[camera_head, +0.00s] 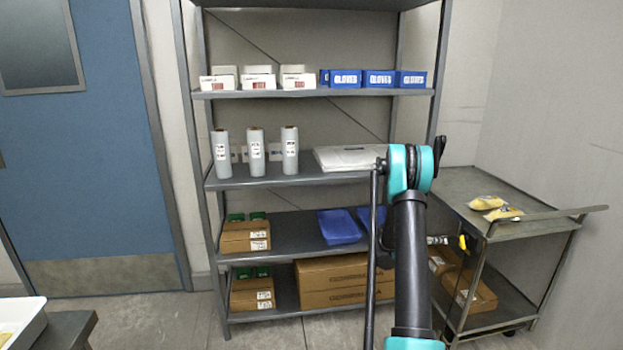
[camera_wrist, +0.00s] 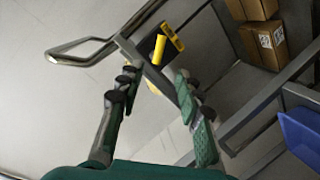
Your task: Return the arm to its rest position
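In the wrist view my gripper (camera_wrist: 160,92) is open, with its two fingers apart and nothing between them. In the head view most of the gripper is hidden behind my raised arm, in front of the shelf rack and near the cart. Past the fingertips in the wrist view there is a yellow piece (camera_wrist: 159,48) by the cart's frame, apart from the fingers. It also shows in the head view (camera_head: 462,242).
A metal cart (camera_head: 465,182) with yellow packets (camera_head: 487,203) and cartons stands close on the right. A shelf rack (camera_head: 320,180) behind holds boxes, bottles and blue trays (camera_head: 338,227). A white tray (camera_head: 22,320) is at lower left. Floor shows at left.

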